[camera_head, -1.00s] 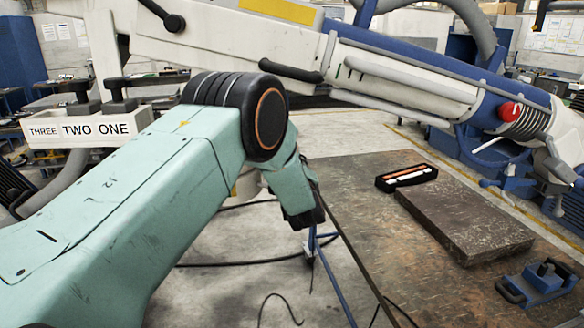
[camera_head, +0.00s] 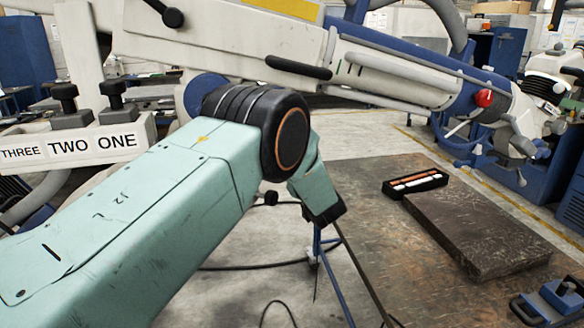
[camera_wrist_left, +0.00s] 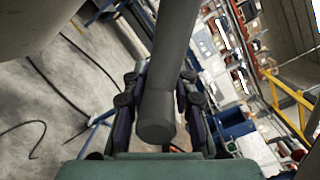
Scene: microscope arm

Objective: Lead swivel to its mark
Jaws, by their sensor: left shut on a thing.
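The microscope's long white and blue swivel arm (camera_head: 400,72) spans the head view from upper left to right, with a red knob (camera_head: 484,98) near its far end. A label strip reading THREE, TWO, ONE (camera_head: 92,144) is at the left, below black knobs. My left arm covers the area right of the strip, so any pointer there is hidden. In the left wrist view, my left gripper (camera_wrist_left: 158,100) is shut around a dark grey round bar (camera_wrist_left: 172,60), whose blunt end faces the camera. My left gripper's fingers are hidden in the head view. My right gripper is not in view.
A brown worktable (camera_head: 375,220) stands at the right with a dark flat slab (camera_head: 475,235), a black tray of small items (camera_head: 415,183) and a blue clamp-like device (camera_head: 555,298). Cables lie on the open grey floor (camera_head: 235,285).

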